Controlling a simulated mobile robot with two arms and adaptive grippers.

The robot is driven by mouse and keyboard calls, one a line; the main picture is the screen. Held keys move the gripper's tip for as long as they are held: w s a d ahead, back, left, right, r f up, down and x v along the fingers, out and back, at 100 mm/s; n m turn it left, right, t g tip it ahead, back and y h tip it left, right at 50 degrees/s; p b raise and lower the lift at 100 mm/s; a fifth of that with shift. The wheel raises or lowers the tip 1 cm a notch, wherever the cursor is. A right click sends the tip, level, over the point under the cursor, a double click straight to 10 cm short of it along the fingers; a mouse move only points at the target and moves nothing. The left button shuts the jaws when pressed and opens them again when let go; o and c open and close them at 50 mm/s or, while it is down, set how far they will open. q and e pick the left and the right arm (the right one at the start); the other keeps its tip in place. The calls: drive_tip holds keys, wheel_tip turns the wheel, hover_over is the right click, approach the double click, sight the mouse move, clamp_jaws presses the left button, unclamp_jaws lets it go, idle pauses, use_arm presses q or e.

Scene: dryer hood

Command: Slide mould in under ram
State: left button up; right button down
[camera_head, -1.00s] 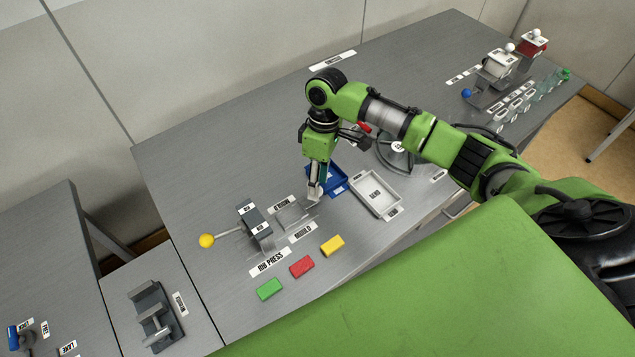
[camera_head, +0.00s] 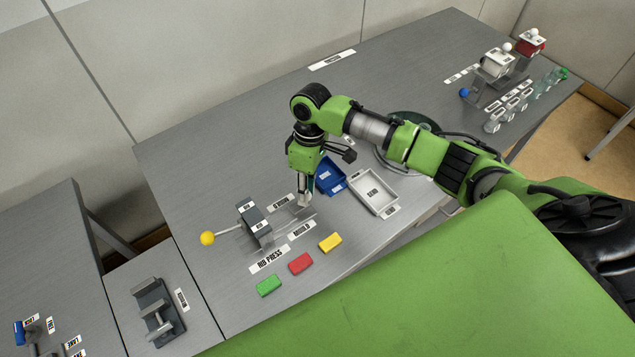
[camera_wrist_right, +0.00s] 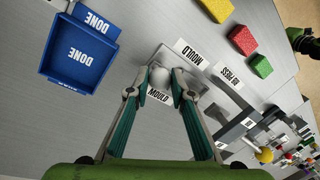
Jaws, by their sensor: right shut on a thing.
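The mould (camera_wrist_right: 160,76) is a small grey piece with a pale round knob, in the right wrist view. My right gripper (camera_head: 304,203) is shut on this knob, and both fingers touch it in the wrist view (camera_wrist_right: 166,86). The mould's body is mostly hidden by the fingers. The press (camera_head: 254,224) is a dark grey frame with a lever ending in a yellow ball (camera_head: 207,238). It stands to the left of my gripper in the head view, with a pale guide between them. A gap separates the gripper from the press frame. My left gripper is out of view.
Green (camera_head: 268,285), red (camera_head: 301,263) and yellow (camera_head: 330,242) blocks lie in front of the press. A blue DONE tray (camera_head: 331,188) and a white tray (camera_head: 391,208) stand to the right. A grey fixture (camera_head: 155,310) stands on the lower left table.

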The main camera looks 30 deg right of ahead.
sight(285, 216)
drive_tip(key=a, duration=0.2)
drive_tip(key=a+p, duration=0.1)
drive_tip(key=a, duration=0.1)
drive_tip(key=s+a, duration=0.1)
drive_tip(key=a, duration=0.2)
drive_tip(key=shift+r+p, duration=0.1)
drive_tip(key=shift+p, duration=0.3)
drive_tip(key=shift+d, duration=0.1)
drive_tip(key=c, duration=1.8)
unclamp_jaws()
drive_tip(key=shift+w+r, duration=0.15)
drive_tip(key=shift+r, duration=0.15)
drive_tip(key=r, duration=0.3)
drive_tip(key=w+d+r, duration=0.1)
drive_tip(key=r, duration=0.7)
drive_tip(key=shift+w+d, duration=0.15)
drive_tip(key=shift+d, duration=0.05)
